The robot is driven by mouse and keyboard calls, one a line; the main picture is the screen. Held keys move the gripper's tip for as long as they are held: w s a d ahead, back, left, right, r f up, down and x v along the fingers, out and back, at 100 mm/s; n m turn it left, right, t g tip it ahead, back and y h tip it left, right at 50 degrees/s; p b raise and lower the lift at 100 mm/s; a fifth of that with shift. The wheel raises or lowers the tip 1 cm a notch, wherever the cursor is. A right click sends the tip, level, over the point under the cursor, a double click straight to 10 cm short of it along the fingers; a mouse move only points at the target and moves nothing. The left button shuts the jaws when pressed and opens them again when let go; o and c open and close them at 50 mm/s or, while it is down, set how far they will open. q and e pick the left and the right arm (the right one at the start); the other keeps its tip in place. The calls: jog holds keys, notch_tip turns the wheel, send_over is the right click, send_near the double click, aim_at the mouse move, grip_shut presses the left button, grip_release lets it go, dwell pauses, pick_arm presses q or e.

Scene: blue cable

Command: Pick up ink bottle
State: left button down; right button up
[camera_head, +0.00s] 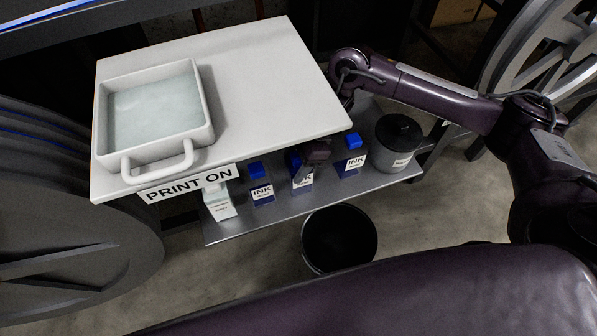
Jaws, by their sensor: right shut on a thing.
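Several blue ink bottles with white INK labels stand on the grey lower shelf (225,228). One ink bottle (261,190) is on the left, and another ink bottle (349,161) is on the right. Between them, my right gripper (313,160) is shut on the middle ink bottle (302,184), covering its upper part and some of its label. My right arm comes in from the right, and the table top hides part of its wrist. Whether the middle bottle touches the shelf is hard to tell. My left gripper is not in view.
A white table top (255,75) overhangs the shelf and bears a white handled tray (207,120). A white bottle (220,202) stands at the shelf's left, a dark lidded pot (397,143) at its right. A black bin (339,238) is on the floor in front.

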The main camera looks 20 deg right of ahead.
jog(key=shift+c, duration=1.1)
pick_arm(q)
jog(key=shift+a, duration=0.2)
pick_arm(e)
jog(key=shift+c, duration=0.5)
jog(key=shift+r, duration=0.1)
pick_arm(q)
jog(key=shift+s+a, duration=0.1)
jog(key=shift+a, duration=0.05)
